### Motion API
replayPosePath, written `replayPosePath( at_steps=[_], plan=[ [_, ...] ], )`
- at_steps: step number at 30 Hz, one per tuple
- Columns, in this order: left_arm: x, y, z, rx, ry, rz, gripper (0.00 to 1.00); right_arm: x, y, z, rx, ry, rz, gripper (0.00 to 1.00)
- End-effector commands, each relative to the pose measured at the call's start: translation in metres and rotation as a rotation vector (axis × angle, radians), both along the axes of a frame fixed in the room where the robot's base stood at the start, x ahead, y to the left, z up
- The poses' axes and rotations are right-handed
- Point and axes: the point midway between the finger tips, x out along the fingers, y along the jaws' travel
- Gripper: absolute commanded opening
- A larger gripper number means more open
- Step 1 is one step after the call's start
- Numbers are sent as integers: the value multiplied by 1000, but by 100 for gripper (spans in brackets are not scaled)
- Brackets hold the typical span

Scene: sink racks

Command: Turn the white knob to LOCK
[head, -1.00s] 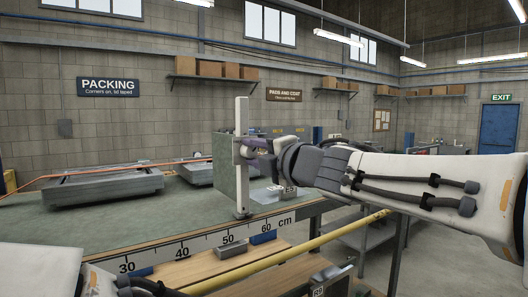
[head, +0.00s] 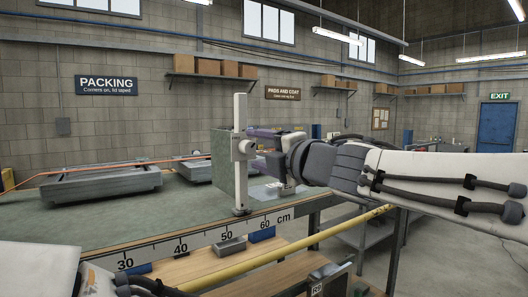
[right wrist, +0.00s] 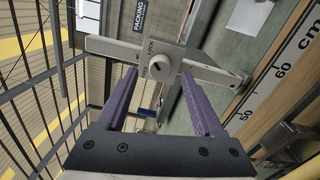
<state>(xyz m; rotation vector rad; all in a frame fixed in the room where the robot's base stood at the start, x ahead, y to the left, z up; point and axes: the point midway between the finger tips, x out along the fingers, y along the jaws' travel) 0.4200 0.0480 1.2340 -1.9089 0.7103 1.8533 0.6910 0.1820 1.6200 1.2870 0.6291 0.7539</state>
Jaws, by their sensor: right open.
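The white knob (right wrist: 160,66) sits on a pale slider block on a height gauge, with the word LOCK printed beside it. Where the knob's mark points is too small to tell. In the head view the gauge's white post (head: 240,180) stands upright near the bench's front edge. My right gripper (right wrist: 158,76) is open, its purple fingers on either side of the knob in the wrist view, with visible gaps. In the head view my right gripper (head: 264,149) is just right of the post; contact cannot be told. My left gripper is not in view.
The green bench top (head: 130,215) carries a grey plate behind the post and grey trays (head: 105,183) further back. A centimetre scale (head: 200,242) runs along its front edge. A yellow rail (head: 290,248) and a wooden surface lie below in front.

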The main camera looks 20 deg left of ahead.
Motion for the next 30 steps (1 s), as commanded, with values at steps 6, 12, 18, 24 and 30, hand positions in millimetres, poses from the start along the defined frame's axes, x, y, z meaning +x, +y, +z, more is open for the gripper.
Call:
replayPosePath(
  at_steps=[6, 12, 18, 24, 30],
  plan=[
    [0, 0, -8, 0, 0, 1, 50, -28, -38, 0, 0, -4, -4, 69],
    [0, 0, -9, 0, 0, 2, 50, -44, -59, 0, 0, -1, -3, 69],
    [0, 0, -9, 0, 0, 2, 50, -49, -64, -1, 0, 1, -1, 69],
    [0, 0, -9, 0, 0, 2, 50, -49, -64, 0, 0, 1, -1, 69],
    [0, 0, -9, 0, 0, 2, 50, -24, -83, -28, 53, 125, -97, 69]
  ],
)
